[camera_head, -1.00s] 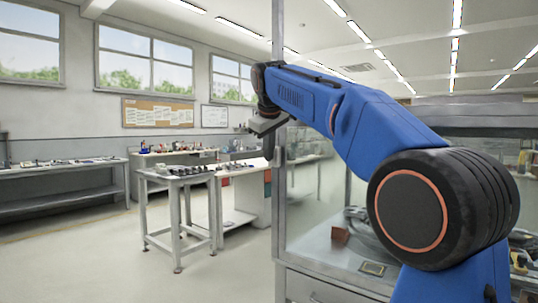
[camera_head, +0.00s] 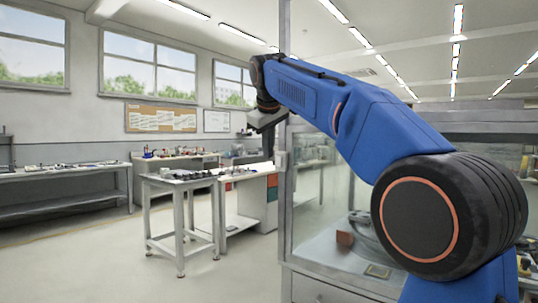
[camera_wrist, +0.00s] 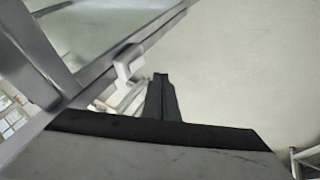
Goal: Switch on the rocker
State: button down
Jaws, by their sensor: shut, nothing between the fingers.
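I cannot make out a rocker for certain in either view. A small pale block (camera_wrist: 128,66) sits on the metal frame of a glass-walled cabinet in the wrist view. It may be the pale fitting (camera_head: 281,159) on the cabinet's corner post in the head view. My gripper (camera_head: 269,153) hangs downward beside that post, shut and empty. In the wrist view its dark fingers (camera_wrist: 161,80) are together, a little right of the pale block and apart from it in the picture. Any marking on the block is too small to read.
The glass cabinet (camera_head: 310,190) stands at the right, partly behind my blue arm. A small grey table (camera_head: 158,184) with dark parts on it stands left of my gripper. Workbenches (camera_head: 65,171) line the far wall. The floor at the left front is clear.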

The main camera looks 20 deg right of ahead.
aim_at(276, 157)
jog(key=v, duration=0.8)
jog(key=shift+r, duration=0.3)
jog(key=shift+s+d+f, duration=0.1)
jog(key=shift+s+f, duration=0.1)
jog(key=shift+f, duration=0.55)
jog(key=shift+w+d+r+x, duration=0.2)
jog(key=shift+d+x, duration=0.2)
jog(key=shift+x, duration=1.65)
jog(key=shift+w+d+r+x, duration=0.2)
jog(key=shift+d+x, duration=0.25)
jog(key=shift+x, duration=1.55)
jog(key=shift+w+d+r+x, duration=0.15)
jog(key=shift+d+x, duration=0.25)
jog(key=shift+x, duration=1.65)
